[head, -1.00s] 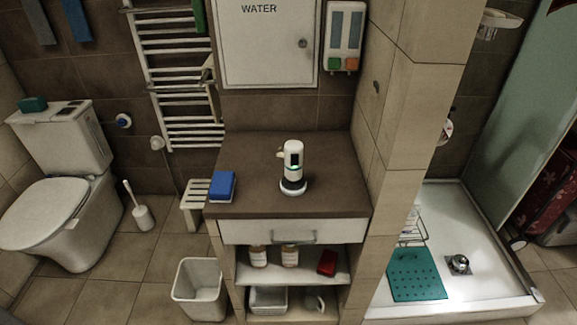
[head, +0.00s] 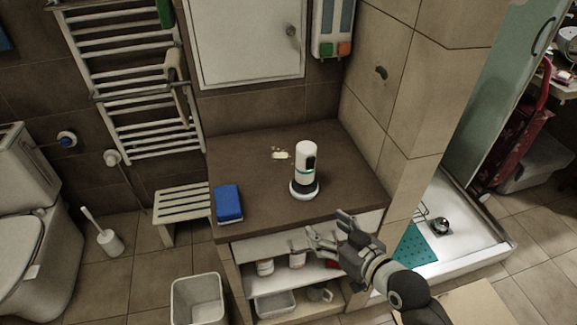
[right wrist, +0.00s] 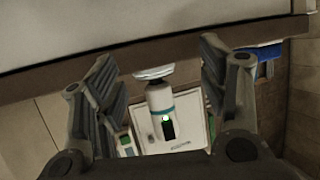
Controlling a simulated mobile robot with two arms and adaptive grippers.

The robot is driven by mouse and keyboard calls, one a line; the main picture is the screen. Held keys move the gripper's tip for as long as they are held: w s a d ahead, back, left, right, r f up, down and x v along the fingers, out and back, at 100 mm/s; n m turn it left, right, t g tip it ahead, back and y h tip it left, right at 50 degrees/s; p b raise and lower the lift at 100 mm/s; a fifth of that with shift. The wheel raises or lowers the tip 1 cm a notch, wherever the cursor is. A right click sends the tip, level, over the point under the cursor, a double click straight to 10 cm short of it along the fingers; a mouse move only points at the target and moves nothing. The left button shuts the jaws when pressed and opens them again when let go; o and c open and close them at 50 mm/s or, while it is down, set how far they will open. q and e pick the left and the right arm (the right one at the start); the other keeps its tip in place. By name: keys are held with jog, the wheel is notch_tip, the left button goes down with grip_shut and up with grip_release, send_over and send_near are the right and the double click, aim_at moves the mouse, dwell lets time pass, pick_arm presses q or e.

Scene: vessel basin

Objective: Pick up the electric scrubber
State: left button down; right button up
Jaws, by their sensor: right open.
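The electric scrubber (head: 304,170) is white with a dark panel on its side. It stands upright on a dark-and-white base on the brown countertop (head: 250,180). My right gripper (head: 328,227) is open and empty in front of the counter's front edge, lower than the scrubber and a little to its right. In the right wrist view the scrubber (right wrist: 160,105) appears upside down between the two open fingers, farther off and not touched, with a green light on it. My left gripper is not in view.
A tiled wall (head: 400,110) rises at the counter's right. Bottles stand on the shelf below. A bin (head: 197,300) stands in front.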

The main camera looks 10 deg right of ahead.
aim_at(314, 165)
jog(key=w+d+r+t, duration=0.1)
jog(key=w+r+t, duration=0.25)
jog(key=r, duration=0.65)
jog(key=shift+t+y, duration=0.25)
jog(key=shift+y, duration=0.15)
jog(key=p+x, duration=0.1)
jog(key=x, duration=0.4)
jog(key=shift+w+a+f, duration=0.1)
jog(key=shift+w, duration=0.05)
jog(key=x, duration=0.2)
jog(key=r+p+x, duration=0.1)
jog(key=x, duration=0.1)
jog(key=shift+w+p, duration=0.3)
jog(key=shift+w, duration=0.05)
jog(key=shift+w+a, duration=0.15)
jog(key=shift+w, duration=0.15)
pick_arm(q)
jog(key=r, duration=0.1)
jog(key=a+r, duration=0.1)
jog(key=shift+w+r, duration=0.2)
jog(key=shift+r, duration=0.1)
pick_arm(e)
jog(key=c, duration=1)
jog(key=shift+c, duration=0.6)
